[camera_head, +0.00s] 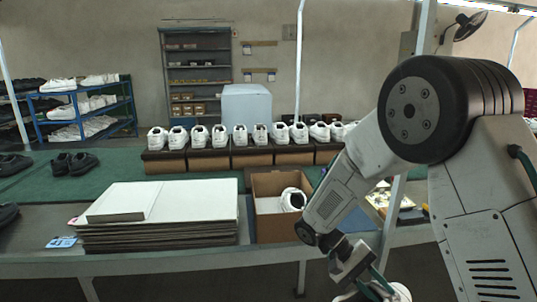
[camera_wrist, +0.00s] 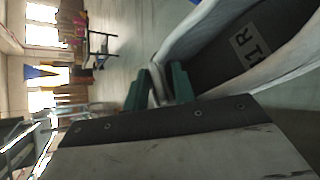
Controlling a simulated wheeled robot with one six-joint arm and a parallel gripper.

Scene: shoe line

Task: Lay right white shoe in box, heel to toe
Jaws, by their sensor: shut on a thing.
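The open cardboard box (camera_head: 268,228) stands on the bench in the head view. One white shoe (camera_head: 293,199) lies inside it, at its right side. My gripper (camera_head: 376,283) is low at the bottom of the head view, right of the box and in front of the bench. It is shut on the right white shoe (camera_head: 402,292), mostly cut off by the frame edge. In the wrist view, the green fingers of my gripper (camera_wrist: 160,84) pinch the rim of the white shoe (camera_wrist: 190,42). Its dark insole carries a label ending in "1R".
A stack of flat cardboard with a white sheet (camera_head: 160,202) lies left of the box. A row of white shoes (camera_head: 240,135) stands on brown boxes behind. The bench's front rail (camera_head: 180,260) runs between my gripper and the box. Dark shoes (camera_head: 75,162) lie far left.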

